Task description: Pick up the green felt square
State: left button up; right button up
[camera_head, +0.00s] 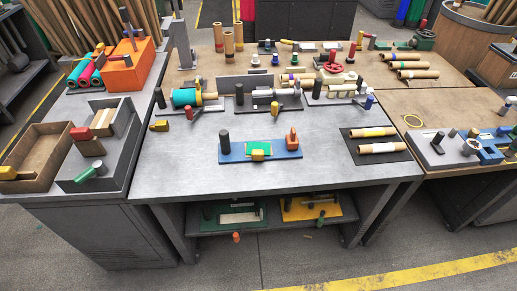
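A small bright green square (264,144) lies on a blue base plate (232,155) near the middle of the grey table. A dark upright cylinder (224,141) stands at the plate's left end. An orange piece (292,139) stands at its right end. Neither of my grippers shows in the head view.
The grey tabletop (190,165) is bare left of and in front of the blue plate. A black mat (358,152) with two rolls lies to the right. Fixtures with a teal roll (186,97) stand behind. A wooden tray (42,150) is at far left.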

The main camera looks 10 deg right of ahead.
aim_at(257, 150)
jog(key=i+j, duration=0.2)
jog(key=i, duration=0.35)
jog(key=i+j, duration=0.15)
jog(key=i, duration=0.4)
jog(key=z, duration=0.05)
